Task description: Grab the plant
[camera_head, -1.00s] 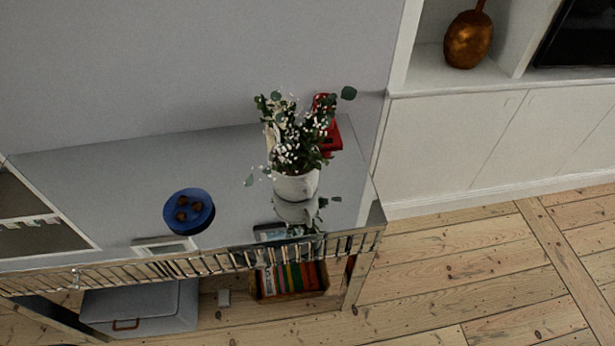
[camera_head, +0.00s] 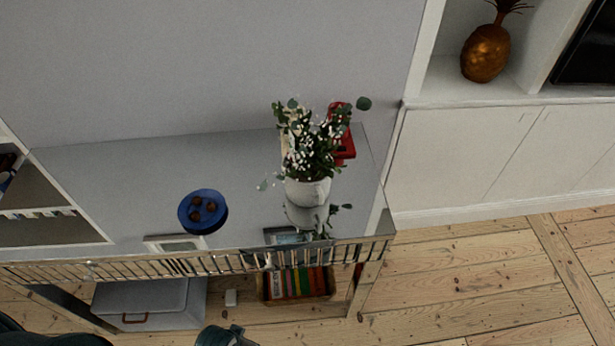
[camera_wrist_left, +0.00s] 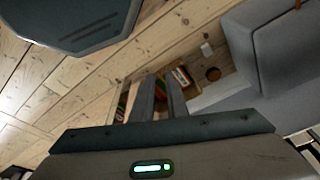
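The plant (camera_head: 310,150), with green leaves and small white flowers, stands upright in a white pot (camera_head: 307,190) on a glossy grey console table (camera_head: 110,180), near its right end. A dark part of my left arm (camera_head: 225,337) shows at the bottom edge of the head view, below and in front of the table, well apart from the plant. In the left wrist view the two fingers of my left gripper (camera_wrist_left: 160,98) are a little apart with nothing between them. The plant is not in that view. My right gripper is not in view.
A blue bowl (camera_head: 203,211) with brown balls and a red object (camera_head: 342,140) share the tabletop. A metal railing (camera_head: 200,262) runs along its front edge. Below are a book crate (camera_head: 297,284) and a grey box (camera_head: 150,305). Floor (camera_head: 470,270) at right is clear.

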